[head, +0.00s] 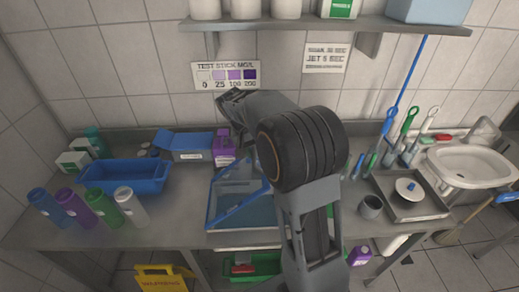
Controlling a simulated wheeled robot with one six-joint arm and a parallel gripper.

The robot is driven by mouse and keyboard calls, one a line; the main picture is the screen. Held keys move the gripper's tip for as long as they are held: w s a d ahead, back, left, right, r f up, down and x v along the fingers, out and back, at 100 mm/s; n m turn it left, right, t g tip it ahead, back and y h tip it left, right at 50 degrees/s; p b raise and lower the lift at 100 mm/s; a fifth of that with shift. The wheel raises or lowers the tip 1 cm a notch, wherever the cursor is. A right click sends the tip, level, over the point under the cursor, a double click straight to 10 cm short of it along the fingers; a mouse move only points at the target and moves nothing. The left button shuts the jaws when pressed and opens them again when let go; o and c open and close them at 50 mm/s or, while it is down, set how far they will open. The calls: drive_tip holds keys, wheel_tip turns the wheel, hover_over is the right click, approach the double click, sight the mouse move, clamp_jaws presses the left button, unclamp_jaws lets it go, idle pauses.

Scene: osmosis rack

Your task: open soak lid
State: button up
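A clear, blue-edged soak tank (245,216) stands on the counter in the middle of the head view. A blue-edged panel, which looks like its lid (226,190), shows at its left side. My arm covers the tank's right part, so I cannot tell how the lid sits. The far end of my arm, with my gripper (232,99), is raised above and behind the tank, near the wall below the test stick chart. It is apart from the lid. The fingers are too small and dark to tell whether they are open or shut.
A blue tray (124,177) and several coloured bottles (103,207) stand at left. A blue box (187,145) and purple carton (223,147) are behind the tank. A steel tray (408,205), grey cup (370,207), upright brushes (405,140) and sink (470,165) are at right.

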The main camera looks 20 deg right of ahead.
drive_tip(key=shift+v, duration=0.9)
drive_tip(key=shift+r, duration=0.55)
drive_tip(key=shift+w+a+r, duration=0.2)
drive_tip(key=shift+a+r, duration=0.25)
drive_tip(key=v, duration=0.6)
drive_tip(key=shift+a+r, duration=0.2)
drive_tip(key=shift+a, duration=0.3)
drive_tip(key=shift+w, duration=0.1)
drive_tip(key=shift+c, duration=0.4)
